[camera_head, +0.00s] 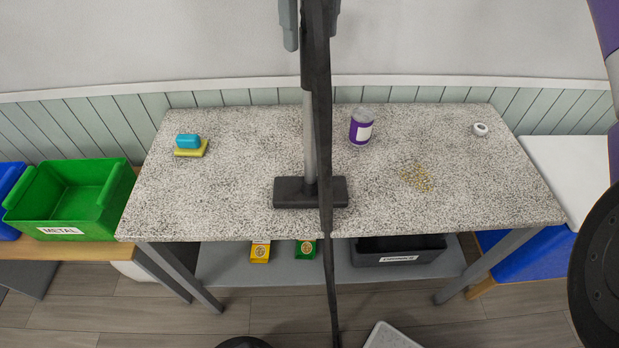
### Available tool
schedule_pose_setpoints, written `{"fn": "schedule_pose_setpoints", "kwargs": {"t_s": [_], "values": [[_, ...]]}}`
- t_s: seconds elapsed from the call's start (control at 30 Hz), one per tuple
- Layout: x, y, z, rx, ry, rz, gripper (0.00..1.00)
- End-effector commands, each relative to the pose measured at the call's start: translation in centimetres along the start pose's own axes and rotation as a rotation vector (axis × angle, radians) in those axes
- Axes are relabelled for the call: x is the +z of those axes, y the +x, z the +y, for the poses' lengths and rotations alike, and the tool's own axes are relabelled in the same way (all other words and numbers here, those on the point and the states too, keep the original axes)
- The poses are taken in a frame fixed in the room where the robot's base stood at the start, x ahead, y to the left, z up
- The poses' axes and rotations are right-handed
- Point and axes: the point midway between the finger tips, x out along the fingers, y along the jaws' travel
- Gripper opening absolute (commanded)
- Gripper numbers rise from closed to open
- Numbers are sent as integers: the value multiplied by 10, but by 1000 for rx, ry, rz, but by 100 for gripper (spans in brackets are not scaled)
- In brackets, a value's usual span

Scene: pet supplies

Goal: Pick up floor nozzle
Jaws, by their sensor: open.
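The floor nozzle (285,192) is a dark grey, wide block lying on the speckled tabletop (240,150), near its front edge and a little left of the middle. A grey tube (310,140) rises from it toward the top of the picture. A long dark strip (325,120) runs from top to bottom in front of the tube and hides part of the nozzle's right half. My gripper is not in view; part of my arm shows at the right edge, apart from the nozzle.
A blue block on a yellow sponge (188,146) lies at back left. A purple-labelled jar (361,128) stands behind right of the nozzle. A yellowish patch of bits (417,178) and a small white roll (480,129) are farther right. A green bin (90,212) is left.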

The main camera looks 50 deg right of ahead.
Motion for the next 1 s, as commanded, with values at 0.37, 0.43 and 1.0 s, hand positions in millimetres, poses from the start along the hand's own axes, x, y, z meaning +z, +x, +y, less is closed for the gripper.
{"fn": "schedule_pose_setpoints", "kwargs": {"t_s": [0.37, 0.43, 1.0], "values": [[0, 48, -1, 0, -1, 0, 57], [0, 49, -1, 0, 0, 0, 57], [0, 47, -1, 0, 0, 0, 0]]}}
